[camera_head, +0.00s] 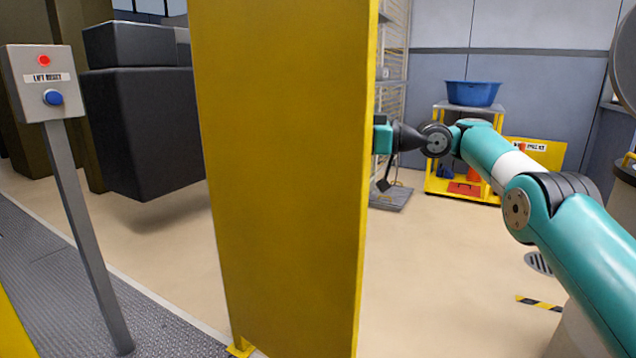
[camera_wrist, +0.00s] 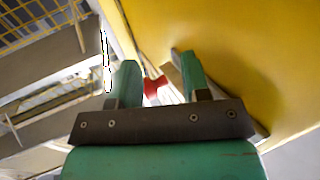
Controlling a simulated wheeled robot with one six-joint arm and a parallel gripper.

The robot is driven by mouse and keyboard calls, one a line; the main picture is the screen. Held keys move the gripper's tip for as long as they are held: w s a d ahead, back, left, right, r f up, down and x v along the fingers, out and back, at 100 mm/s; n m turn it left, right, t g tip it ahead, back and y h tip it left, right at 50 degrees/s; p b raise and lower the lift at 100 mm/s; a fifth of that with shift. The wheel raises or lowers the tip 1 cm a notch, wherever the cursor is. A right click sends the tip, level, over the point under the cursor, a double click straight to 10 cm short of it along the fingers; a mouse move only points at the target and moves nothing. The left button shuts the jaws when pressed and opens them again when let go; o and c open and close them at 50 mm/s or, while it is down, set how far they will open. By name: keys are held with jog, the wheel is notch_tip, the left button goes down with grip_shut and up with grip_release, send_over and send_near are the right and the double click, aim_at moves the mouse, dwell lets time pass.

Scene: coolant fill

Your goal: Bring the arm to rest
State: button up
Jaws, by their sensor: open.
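My arm (camera_head: 497,155) reaches in from the right in the head view, its wrist end beside the tall yellow panel (camera_head: 282,180). The fingers are hidden behind the panel there. In the wrist view my gripper (camera_wrist: 157,68) shows two green fingers standing apart. A small red thing (camera_wrist: 154,87) shows in the gap between them. I cannot tell what it is or how far beyond the fingers it lies, and nothing is visibly clamped. A yellow surface (camera_wrist: 250,55) fills the right of the wrist view, close to the right finger.
A post with a red and a blue button (camera_head: 45,85) stands at the left, in front of a dark hanging block (camera_head: 140,125). A blue basin (camera_head: 472,93) sits on a yellow cart (camera_head: 435,184) at the back. The floor (camera_head: 430,270) between panel and arm is clear.

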jog(key=d+f+m+t+h, duration=0.3)
jog(key=d+m+t+h, duration=0.3)
jog(key=m, duration=0.3)
jog(key=s+d+f+m+g+h, duration=0.2)
jog(key=s+d+f+m+h, duration=0.2)
jog(key=s+d+f+h, duration=0.45)
jog(key=s+d+f+m+g+h, duration=0.1)
jog(key=s+d+f, duration=0.2)
jog(key=s, duration=0.6)
jog(key=s+d+f+m+g+h, duration=0.1)
jog(key=s+d+f+g, duration=0.15)
jog(key=s, duration=0.55)
jog(key=s+d+f+m+g+h, duration=0.1)
jog(key=s+d+f, duration=0.25)
jog(key=s, duration=0.55)
jog(key=s+a+r+n+g+y, duration=0.1)
jog(key=s+a+r+n+y, duration=0.15)
jog(key=s+a+r, duration=0.35)
jog(key=s+a+r+n+g+y, duration=0.1)
jog(key=s+a+r+n, duration=0.2)
jog(key=a, duration=0.5)
notch_tip(320, 180, up, 30)
jog(key=n+p, duration=0.1)
jog(key=p, duration=2.9)
jog(key=shift+s, duration=0.4)
